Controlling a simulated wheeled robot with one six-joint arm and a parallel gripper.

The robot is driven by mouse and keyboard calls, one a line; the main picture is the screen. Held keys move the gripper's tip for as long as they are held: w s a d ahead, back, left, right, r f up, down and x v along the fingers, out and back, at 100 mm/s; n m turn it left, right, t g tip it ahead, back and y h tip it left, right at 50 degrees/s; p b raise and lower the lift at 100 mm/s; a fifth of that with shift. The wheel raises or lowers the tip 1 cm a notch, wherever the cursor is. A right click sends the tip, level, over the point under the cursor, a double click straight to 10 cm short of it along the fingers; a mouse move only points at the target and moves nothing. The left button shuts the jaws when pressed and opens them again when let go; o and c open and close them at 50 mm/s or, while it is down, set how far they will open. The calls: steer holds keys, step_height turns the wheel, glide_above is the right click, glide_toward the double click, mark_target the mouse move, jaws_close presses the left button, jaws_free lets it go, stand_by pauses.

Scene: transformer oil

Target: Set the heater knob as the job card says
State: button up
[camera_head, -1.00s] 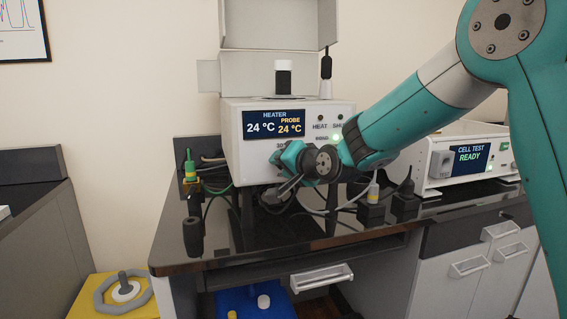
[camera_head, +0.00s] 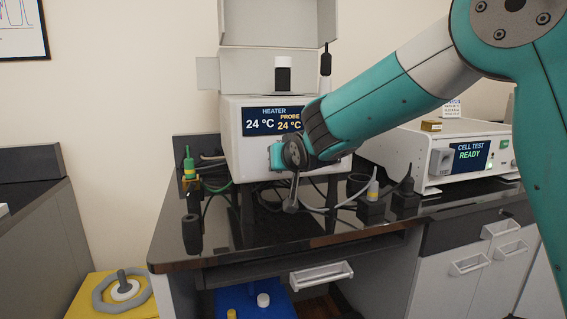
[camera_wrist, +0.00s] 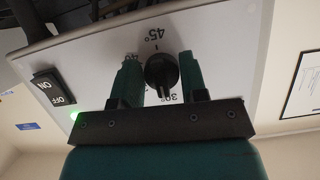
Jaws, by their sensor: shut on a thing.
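The heater (camera_head: 236,165) is a white box on the dark bench, its screen reading 24 °C and PROBE 24 °C. Its black knob (camera_wrist: 161,71) shows in the wrist view between my two teal fingers, near printed marks such as 45° and 30°. My gripper (camera_wrist: 158,84) is shut on this knob. In the head view my gripper (camera_head: 276,155) is at the heater's lower front, and my arm hides the panel's right side and the knob. I cannot tell the knob's exact setting. No readable job card shows.
The cell test unit (camera_head: 430,140), reading READY, stands to the right. Cables and black plugs (camera_head: 371,211) lie on the bench below. A black cylinder (camera_head: 192,233) stands at the left edge.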

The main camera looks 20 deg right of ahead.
steer(key=shift+r, duration=0.2)
stand_by(0.3)
steer(key=o, duration=0.9)
steer(key=shift+f, duration=0.1)
steer(key=shift+c, duration=0.2)
steer(key=shift+n, duration=0.3)
steer(key=b+v, duration=0.1)
steer(key=v, duration=1.6)
steer(key=shift+s+a+b, duration=0.15)
steer(key=shift+s+b, duration=0.05)
steer(key=shift+b, duration=0.1)
